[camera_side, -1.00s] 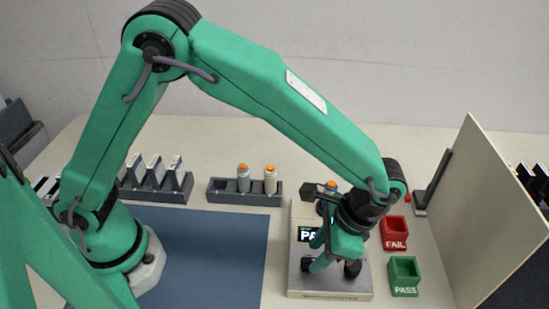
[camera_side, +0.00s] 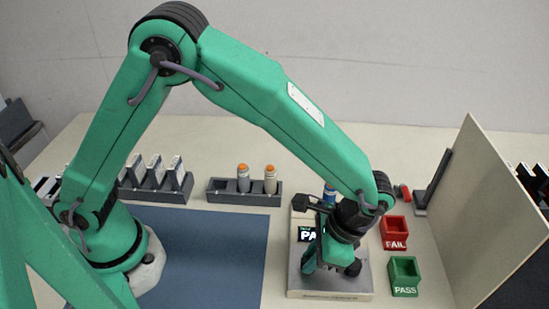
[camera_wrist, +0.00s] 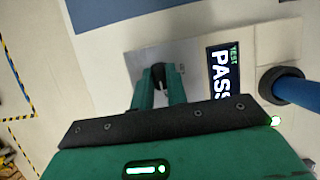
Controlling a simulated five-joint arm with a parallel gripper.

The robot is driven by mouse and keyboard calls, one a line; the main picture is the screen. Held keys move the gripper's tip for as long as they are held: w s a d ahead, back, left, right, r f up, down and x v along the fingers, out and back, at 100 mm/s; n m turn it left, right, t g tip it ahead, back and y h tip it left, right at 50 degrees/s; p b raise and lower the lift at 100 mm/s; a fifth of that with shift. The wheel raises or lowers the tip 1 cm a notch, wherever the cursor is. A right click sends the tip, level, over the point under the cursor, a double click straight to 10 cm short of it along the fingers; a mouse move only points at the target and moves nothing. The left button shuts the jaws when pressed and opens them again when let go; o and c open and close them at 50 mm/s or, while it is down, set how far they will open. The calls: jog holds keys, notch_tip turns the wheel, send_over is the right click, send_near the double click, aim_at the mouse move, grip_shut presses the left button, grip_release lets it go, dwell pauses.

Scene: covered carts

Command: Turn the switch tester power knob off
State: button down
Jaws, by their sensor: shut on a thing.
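The switch tester (camera_side: 345,287) is a light grey box right of the blue mat in the side view. Its screen (camera_side: 306,234) reads PASS in the wrist view (camera_wrist: 222,75). A dark power knob (camera_wrist: 158,70) shows between my fingertips in the wrist view. My gripper (camera_wrist: 158,78) is shut on it, with one green finger on each side. In the side view my gripper (camera_side: 309,264) is low over the tester's front left, and the finger hides that knob. A second dark knob (camera_side: 353,268) shows at the tester's front right. I cannot read any knob marking.
A blue cylindrical part (camera_side: 330,193) stands at the tester's back. A red FAIL bin (camera_side: 395,234) and a green PASS bin (camera_side: 404,276) stand to the right, before an upright board (camera_side: 490,215). A dark rack (camera_side: 225,193) holds two orange-topped parts. The blue mat (camera_side: 220,250) is clear.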

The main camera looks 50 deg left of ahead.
jog(key=shift+n, duration=0.4)
jog(key=shift+w+n, duration=0.1)
jog(key=shift+n, duration=1)
jog(key=shift+a, duration=0.1)
jog(key=c, duration=1.4)
grip_release()
jog(key=shift+r, duration=0.15)
jog(key=v, duration=0.7)
jog(key=shift+r, duration=0.3)
jog(key=shift+o, duration=0.4)
